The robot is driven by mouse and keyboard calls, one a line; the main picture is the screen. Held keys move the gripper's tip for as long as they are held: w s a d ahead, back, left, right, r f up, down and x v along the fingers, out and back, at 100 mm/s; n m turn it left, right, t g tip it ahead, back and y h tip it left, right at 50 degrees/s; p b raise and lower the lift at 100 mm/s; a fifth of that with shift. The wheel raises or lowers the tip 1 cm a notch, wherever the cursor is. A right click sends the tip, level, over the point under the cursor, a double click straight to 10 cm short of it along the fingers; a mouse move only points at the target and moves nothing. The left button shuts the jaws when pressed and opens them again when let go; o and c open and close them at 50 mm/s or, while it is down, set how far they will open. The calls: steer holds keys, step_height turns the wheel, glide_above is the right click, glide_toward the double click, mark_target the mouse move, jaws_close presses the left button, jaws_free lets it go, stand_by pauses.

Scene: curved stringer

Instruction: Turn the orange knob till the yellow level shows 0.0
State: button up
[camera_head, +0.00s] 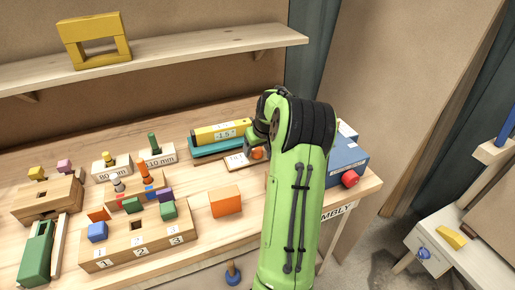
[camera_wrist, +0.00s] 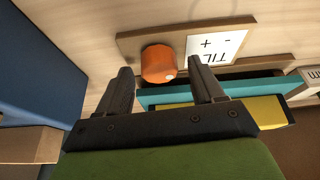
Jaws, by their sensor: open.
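The yellow level (camera_head: 221,131) rests on a teal base (camera_head: 216,147) at the back of the bench, and its display reads about -1.5. The orange knob (camera_head: 257,153) is on a wooden board with a white label (camera_head: 237,160), just in front of the level. In the wrist view the knob (camera_wrist: 159,63) sits between the two dark fingers of my gripper (camera_wrist: 158,80), with a gap on each side. My gripper is open. The level (camera_wrist: 268,112) and teal base (camera_wrist: 245,91) also show behind the fingers there. My green arm hides part of the bench beside the knob.
A blue box (camera_head: 346,160) with a red button (camera_head: 350,179) stands right of my arm. An orange block (camera_head: 225,201) and a numbered wooden block (camera_head: 137,240) lie in front. Several coloured pegs and blocks fill the left. A shelf (camera_head: 170,52) holds a yellow frame (camera_head: 95,42).

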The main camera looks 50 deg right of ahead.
steer(key=shift+c, duration=0.4)
steer(key=c, duration=1)
steer(key=shift+m, duration=0.3)
steer(key=m, duration=0.2)
steer(key=m+g+h, duration=0.1)
steer(key=m, duration=0.2)
steer(key=shift+w+a+g+h, duration=0.1)
steer(key=shift+w+g+h, duration=0.05)
steer(key=shift+g+h, duration=0.15)
steer(key=m+g+p, duration=0.1)
steer(key=m, duration=0.2)
steer(key=m+g+p, duration=0.1)
steer(key=m, duration=0.2)
steer(key=shift+h, duration=0.4)
steer(key=o, duration=1.1)
